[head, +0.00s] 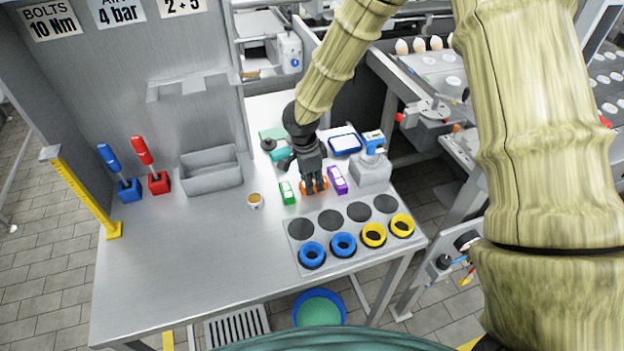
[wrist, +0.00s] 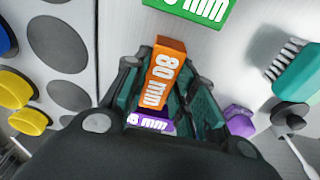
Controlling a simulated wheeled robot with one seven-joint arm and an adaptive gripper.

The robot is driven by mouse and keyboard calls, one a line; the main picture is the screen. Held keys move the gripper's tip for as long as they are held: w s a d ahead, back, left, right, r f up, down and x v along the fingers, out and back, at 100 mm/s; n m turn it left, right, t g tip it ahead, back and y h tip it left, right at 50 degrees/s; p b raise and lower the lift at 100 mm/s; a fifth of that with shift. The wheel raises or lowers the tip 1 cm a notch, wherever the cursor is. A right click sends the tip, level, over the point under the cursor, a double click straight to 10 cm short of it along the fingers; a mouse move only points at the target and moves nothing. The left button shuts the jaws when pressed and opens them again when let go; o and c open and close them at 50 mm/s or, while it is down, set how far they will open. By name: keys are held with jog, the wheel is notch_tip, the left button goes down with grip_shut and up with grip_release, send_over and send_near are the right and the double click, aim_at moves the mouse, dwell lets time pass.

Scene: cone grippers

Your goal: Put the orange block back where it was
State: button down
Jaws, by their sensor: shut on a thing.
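The orange block (head: 315,186) is between the fingers of my gripper (head: 312,182). It also shows in the wrist view (wrist: 160,80), with "80 mm" lettering on its face. My gripper is shut on it, with a finger on each side. In the head view the block stands low near the table, between the green block (head: 287,192) on its left and the purple block (head: 338,180) on its right. Whether it touches the table I cannot tell. In the wrist view the green block (wrist: 195,8) is beyond it and the purple block (wrist: 150,122) is partly hidden by my gripper.
A grey plate (head: 342,237) with dark discs, blue rings and yellow rings lies in front. The table's left front is clear.

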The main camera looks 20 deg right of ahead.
jog(key=shift+f, duration=0.1)
jog(key=c, duration=1.2)
grip_release()
jog(key=shift+o, duration=0.2)
notch_tip(320, 180, up, 12)
jog(key=a+b, duration=0.1)
jog(key=b, duration=0.1)
jog(key=shift+a, duration=0.2)
